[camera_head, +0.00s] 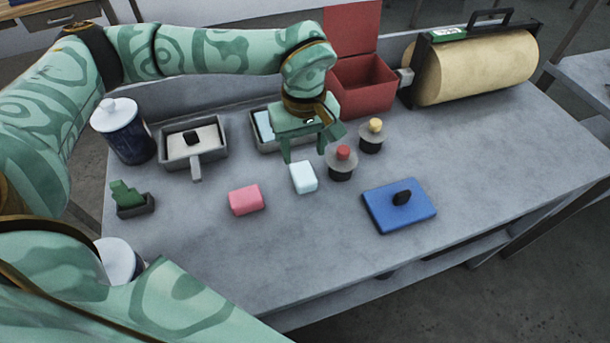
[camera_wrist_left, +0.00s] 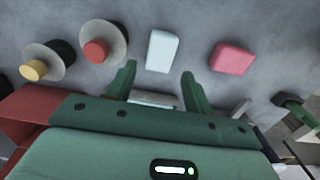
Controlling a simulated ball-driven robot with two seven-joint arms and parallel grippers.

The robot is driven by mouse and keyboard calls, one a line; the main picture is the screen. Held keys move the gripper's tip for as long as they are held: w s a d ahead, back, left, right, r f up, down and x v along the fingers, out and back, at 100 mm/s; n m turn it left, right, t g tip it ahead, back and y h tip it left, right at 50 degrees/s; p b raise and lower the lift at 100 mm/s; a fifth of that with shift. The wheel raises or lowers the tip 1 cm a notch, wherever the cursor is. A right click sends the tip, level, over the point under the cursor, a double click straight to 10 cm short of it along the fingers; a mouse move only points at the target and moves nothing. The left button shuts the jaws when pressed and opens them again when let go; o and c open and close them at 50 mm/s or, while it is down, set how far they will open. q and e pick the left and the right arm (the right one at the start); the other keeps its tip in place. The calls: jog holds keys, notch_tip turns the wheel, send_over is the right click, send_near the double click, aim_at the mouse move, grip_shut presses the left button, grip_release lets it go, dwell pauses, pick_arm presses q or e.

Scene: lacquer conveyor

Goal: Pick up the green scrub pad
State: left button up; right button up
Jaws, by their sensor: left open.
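The green scrub pad (camera_head: 124,193) appears to be the upright, jagged-looking green piece in a small dark grey holder (camera_head: 136,211) at the table's left side. What looks like the same green piece shows at the right edge of the left wrist view (camera_wrist_left: 292,101), partly cut off. My left gripper (camera_head: 305,154) is open and empty, pointing down over the middle of the table, well to the right of the pad. In the left wrist view its fingers (camera_wrist_left: 159,72) are apart, with a white block beyond them. My right gripper is not in view.
A pink block (camera_head: 246,200), white block (camera_head: 304,177), two round knobbed items (camera_head: 341,163) and a blue lidded piece (camera_head: 400,207) lie around the middle. A grey tray (camera_head: 194,153), jar (camera_head: 120,131), red box (camera_head: 366,88) and large tan roll (camera_head: 478,66) stand behind.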

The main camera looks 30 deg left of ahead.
aim_at(303, 172)
pick_arm(q)
notch_tip(303, 172, down, 2)
jog(key=shift+f, duration=0.25)
notch_tip(303, 172, down, 5)
jog(key=shift+a+r+b, duration=0.1)
jog(key=shift+b, duration=1.15)
jog(key=shift+c, duration=0.6)
jog(key=c, duration=0.7)
jog(key=shift+r, duration=0.1)
